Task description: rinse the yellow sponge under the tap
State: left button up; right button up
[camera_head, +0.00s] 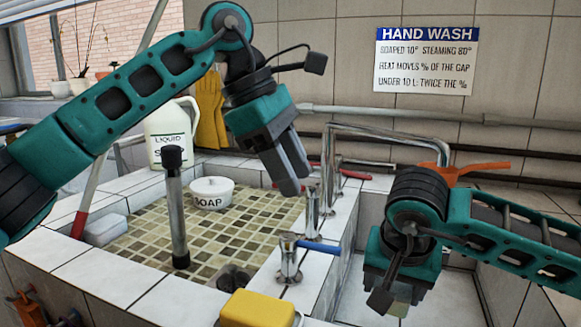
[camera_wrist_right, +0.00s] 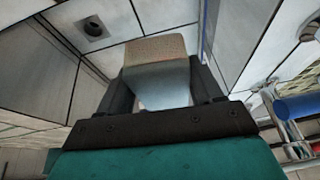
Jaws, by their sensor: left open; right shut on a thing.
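A yellow block (camera_head: 258,309), sponge-like, lies on the tiled ledge at the bottom of the head view, cut by the frame. My right gripper (camera_head: 398,300) is low over the white basin at the right, shut on a pale block. In the right wrist view this pale block (camera_wrist_right: 157,78) shows a tan, grainy end between the fingers. The chrome tap spout (camera_head: 385,131) arches over the basin, its end partly behind my right arm. No water shows. My left gripper (camera_head: 296,184) is open and empty, pointing down above the tiled basin.
A blue-handled valve (camera_head: 289,262) and another chrome valve (camera_head: 312,215) stand on the divider. A soap pot (camera_head: 212,193) and upright dark pipe (camera_head: 177,215) stand in the tiled basin. A drain (camera_wrist_right: 93,27) shows in the wrist view.

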jog(key=shift+r, duration=0.1)
jog(key=s+a+r+p, duration=0.2)
jog(key=a+r, duration=0.2)
jog(key=shift+s+a, duration=0.2)
jog(key=shift+s, duration=0.1)
dwell(0.4)
jog(key=shift+s+f, duration=0.1)
dwell(0.9)
